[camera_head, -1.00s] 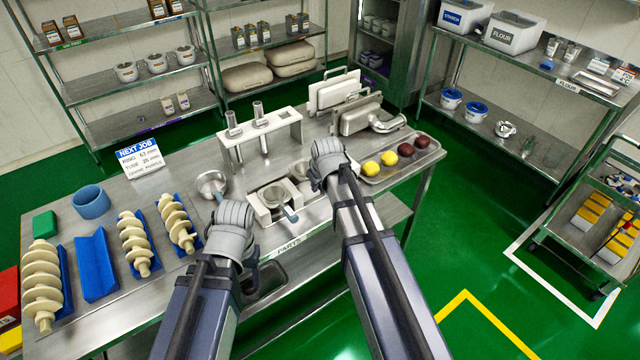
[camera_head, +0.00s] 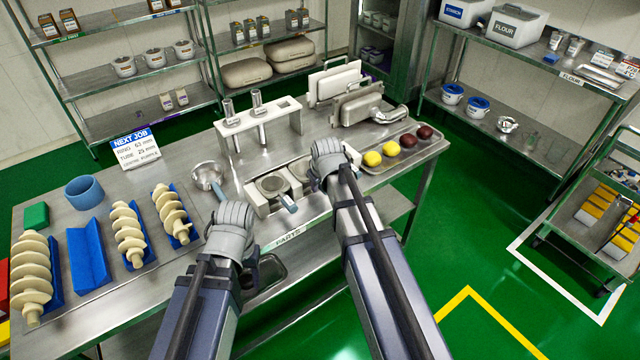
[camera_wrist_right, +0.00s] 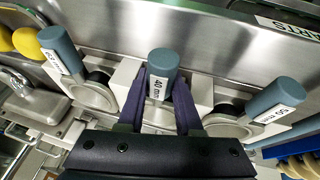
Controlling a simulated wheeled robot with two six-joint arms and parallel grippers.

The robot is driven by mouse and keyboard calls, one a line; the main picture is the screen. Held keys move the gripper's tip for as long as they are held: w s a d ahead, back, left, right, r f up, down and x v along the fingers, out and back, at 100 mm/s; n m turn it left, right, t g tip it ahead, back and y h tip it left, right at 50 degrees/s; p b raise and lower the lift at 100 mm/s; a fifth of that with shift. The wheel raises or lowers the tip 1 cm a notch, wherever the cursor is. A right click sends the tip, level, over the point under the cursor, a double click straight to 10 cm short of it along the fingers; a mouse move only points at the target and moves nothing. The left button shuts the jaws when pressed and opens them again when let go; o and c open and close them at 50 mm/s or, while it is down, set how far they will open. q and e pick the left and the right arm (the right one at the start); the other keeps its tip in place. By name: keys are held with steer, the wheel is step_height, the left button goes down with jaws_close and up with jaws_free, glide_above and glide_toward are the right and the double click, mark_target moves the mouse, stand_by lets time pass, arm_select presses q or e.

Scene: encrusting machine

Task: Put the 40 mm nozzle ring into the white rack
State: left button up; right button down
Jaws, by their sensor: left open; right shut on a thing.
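My right gripper (camera_head: 328,160) is over the white rack (camera_head: 262,209) of nozzle rings at the front of the steel table. In the right wrist view its dark fingers (camera_wrist_right: 160,98) are shut on the grey-blue handle of the 40 mm nozzle ring (camera_wrist_right: 163,68), between two other handled rings. The ring part is hidden below the gripper, so I cannot tell how it sits in the rack (camera_wrist_right: 126,74). The 50 mm ring (camera_wrist_right: 275,100) is at the right; another ring (camera_wrist_right: 62,50) is at the left. My left gripper (camera_head: 232,216) is open and empty, left of the rack.
A white stand with metal tubes (camera_head: 287,105) stands behind the rack. A tray with yellow and dark balls (camera_head: 425,147) is to the right.

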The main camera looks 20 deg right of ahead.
steer(key=c, duration=0.5)
jaws_free()
steer(key=shift+o, duration=0.3)
steer(key=shift+o, duration=0.7)
steer(key=shift+r, duration=0.1)
steer(key=p+v, duration=0.7)
steer(key=shift+r, duration=0.2)
steer(key=shift+s, duration=0.1)
stand_by(0.4)
